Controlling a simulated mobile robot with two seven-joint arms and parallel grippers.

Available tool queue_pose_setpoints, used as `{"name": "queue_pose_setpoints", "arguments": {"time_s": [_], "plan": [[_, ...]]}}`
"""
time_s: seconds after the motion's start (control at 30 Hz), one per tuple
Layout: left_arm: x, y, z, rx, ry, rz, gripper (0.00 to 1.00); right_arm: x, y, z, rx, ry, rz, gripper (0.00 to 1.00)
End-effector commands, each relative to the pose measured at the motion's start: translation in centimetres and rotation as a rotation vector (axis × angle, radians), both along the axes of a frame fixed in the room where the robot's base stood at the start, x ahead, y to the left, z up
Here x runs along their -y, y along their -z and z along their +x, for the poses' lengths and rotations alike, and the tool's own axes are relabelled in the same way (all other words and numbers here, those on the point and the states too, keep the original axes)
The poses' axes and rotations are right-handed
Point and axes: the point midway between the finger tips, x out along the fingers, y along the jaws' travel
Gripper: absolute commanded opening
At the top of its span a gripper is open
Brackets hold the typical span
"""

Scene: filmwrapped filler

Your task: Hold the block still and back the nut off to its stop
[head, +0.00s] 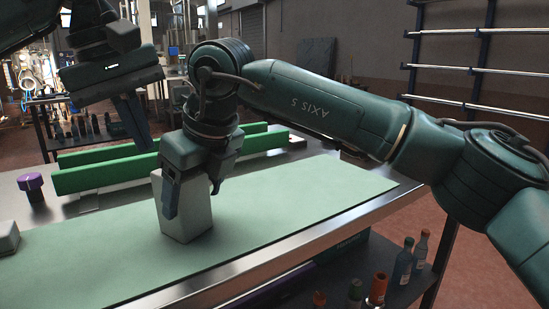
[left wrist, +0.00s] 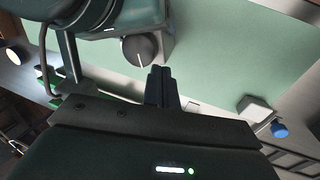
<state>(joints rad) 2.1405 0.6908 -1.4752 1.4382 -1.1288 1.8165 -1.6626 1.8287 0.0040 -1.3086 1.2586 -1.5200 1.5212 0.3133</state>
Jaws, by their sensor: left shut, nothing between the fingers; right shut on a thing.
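The grey block (head: 190,222) stands upright on the pale green mat. My right gripper (head: 193,195) is shut on it from above, one finger down each side. In the left wrist view, a dark round nut with a white line (left wrist: 140,50) shows on the side of the block (left wrist: 160,40); the head view hides this nut. My left gripper (head: 143,143) is shut and empty, above and to the left of the block. In the left wrist view its closed fingertips (left wrist: 160,72) are close to the nut; I cannot tell whether they touch it.
Green rails (head: 100,170) run behind the block. A purple knob (head: 33,190) stands at the left, and a pale block (head: 7,238) lies at the left edge. Bottles (head: 403,262) stand on a lower shelf. The mat (head: 300,195) is clear to the right.

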Motion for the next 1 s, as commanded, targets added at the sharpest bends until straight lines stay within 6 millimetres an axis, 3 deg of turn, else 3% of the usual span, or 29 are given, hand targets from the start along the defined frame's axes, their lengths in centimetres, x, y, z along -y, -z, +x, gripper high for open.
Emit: {"name": "queue_pose_setpoints", "arguments": {"time_s": [0.3, 1.0], "plan": [[0.0, 2.2, 0.0, -0.001, 0.000, -0.001, 0.00, 0.0, -0.1, 0.0, 0.001, 0.001, 0.002, 0.38], [0.3, 2.2, 0.1, -0.001, 0.000, 0.001, 0.00, 0.0, -0.1, 0.0, 0.001, 0.000, 0.002, 0.38]]}}
